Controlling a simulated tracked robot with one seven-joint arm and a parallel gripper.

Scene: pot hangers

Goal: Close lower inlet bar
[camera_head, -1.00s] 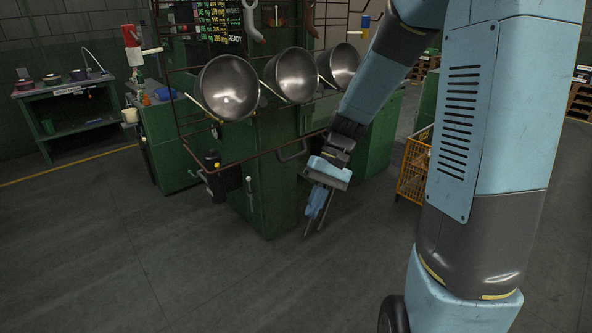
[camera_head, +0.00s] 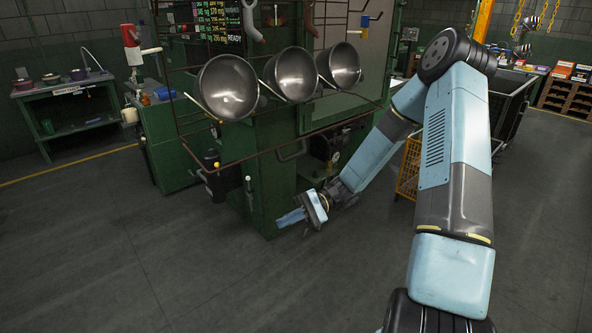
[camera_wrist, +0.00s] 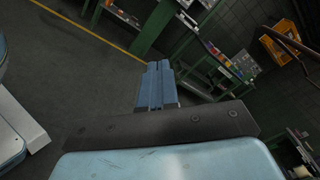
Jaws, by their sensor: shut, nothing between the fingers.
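A dark rack with several thin bars holds three metal bowls, including the middle bowl (camera_head: 291,75). Its lower bar (camera_head: 262,152) runs slanting below the bowls in the head view; I take this as the lower inlet bar, but its open or closed position cannot be told. My gripper (camera_head: 288,218) is shut and empty, low by the foot of the green cabinet, well below the bar and apart from it. Its blue fingers point left.
The green cabinet (camera_head: 270,185) stands behind my gripper, with a white-tipped lever (camera_head: 248,190) on its side. A yellow wire cart (camera_head: 409,168) stands right of the rack, close to my arm. The floor (camera_head: 150,260) at front left is clear.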

